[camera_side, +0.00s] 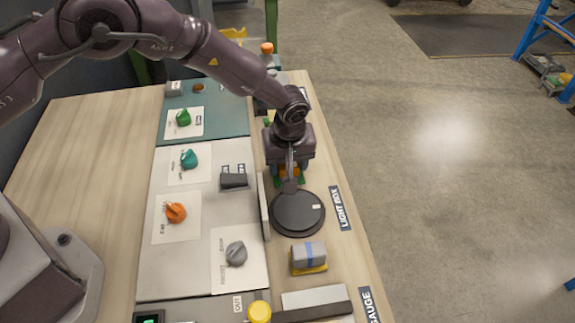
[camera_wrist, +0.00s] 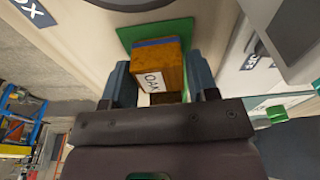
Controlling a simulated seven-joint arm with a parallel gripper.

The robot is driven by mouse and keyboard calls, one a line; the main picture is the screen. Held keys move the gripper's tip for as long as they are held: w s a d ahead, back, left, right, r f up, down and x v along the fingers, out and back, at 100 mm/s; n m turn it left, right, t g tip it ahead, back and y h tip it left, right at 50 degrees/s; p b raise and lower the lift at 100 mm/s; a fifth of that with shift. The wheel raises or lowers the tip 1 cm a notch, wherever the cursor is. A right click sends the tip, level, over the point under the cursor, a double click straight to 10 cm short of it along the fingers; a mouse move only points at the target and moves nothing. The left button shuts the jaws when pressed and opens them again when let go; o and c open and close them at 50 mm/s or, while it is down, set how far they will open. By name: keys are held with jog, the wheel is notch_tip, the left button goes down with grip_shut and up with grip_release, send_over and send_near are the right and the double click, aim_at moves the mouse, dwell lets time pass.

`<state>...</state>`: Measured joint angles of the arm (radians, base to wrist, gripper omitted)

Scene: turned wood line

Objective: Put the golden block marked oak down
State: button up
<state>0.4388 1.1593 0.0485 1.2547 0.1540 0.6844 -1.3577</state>
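The golden block (camera_wrist: 161,66) has a white label reading OAK and a blue band along one edge in the wrist view. My gripper (camera_wrist: 160,85) has its blue-grey fingers on both sides of it, and they appear shut on it. A green square pad (camera_wrist: 128,36) lies beneath or just behind the block; I cannot tell whether the block touches it. In the side view, my gripper (camera_side: 290,172) points down over the green pad (camera_side: 301,181), beyond the black disc, and hides most of the block.
A round black disc (camera_side: 297,213) lies by the LIGHT BOX label (camera_side: 340,208). A grey block with a blue band (camera_side: 308,252) sits on a yellow pad nearer the camera. Several coloured knobs stand at left.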

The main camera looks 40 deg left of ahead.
jog(key=c, duration=0.6)
